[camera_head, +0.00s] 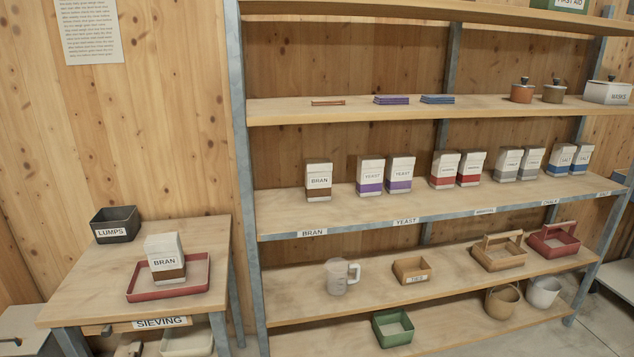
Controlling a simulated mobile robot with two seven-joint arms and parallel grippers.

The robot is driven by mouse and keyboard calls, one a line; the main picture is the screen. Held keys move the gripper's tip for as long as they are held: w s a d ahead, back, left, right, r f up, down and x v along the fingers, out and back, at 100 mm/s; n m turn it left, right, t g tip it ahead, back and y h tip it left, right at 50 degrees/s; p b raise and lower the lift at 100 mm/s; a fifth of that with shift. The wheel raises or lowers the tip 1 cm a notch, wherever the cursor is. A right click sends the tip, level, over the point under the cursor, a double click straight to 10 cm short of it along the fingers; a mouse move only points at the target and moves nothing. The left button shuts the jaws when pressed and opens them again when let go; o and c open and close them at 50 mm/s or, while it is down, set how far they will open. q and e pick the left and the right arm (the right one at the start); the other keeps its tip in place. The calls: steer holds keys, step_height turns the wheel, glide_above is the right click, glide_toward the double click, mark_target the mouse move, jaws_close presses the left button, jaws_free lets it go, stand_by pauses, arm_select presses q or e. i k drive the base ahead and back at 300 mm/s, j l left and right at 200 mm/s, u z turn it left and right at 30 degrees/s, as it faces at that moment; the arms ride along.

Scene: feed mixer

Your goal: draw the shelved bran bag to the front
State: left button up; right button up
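The shelved bran bag (318,181) is white with a brown band and a BRAN label. It stands upright at the left end of the middle shelf (290,213), above the BRAN edge label (312,233). Bare shelf shows in front of it. A second bran bag (165,260) stands in a red tray (195,279) on the small table at the left. Neither of my grippers is in view.
Yeast bags (369,175) stand to the right of the shelved bran bag, with several other bags farther right. A metal post (240,130) rises at the shelf's left end. The small table (85,290) carries a dark LUMPS box (115,225). A clear jug (338,277) stands on the shelf below.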

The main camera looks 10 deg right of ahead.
mark_target(318, 172)
steer(key=i+j, duration=0.15)
steer(key=j, duration=0.15)
steer(key=i+j, duration=0.15)
steer(key=j, duration=0.15)
steer(key=i+j, duration=0.1)
steer(key=j, duration=0.15)
steer(key=i+j, duration=0.15)
steer(key=j, duration=0.15)
steer(key=i+j+z, duration=0.15)
steer(key=i+j, duration=0.1)
steer(key=j, duration=0.3)
steer(key=z, duration=0.05)
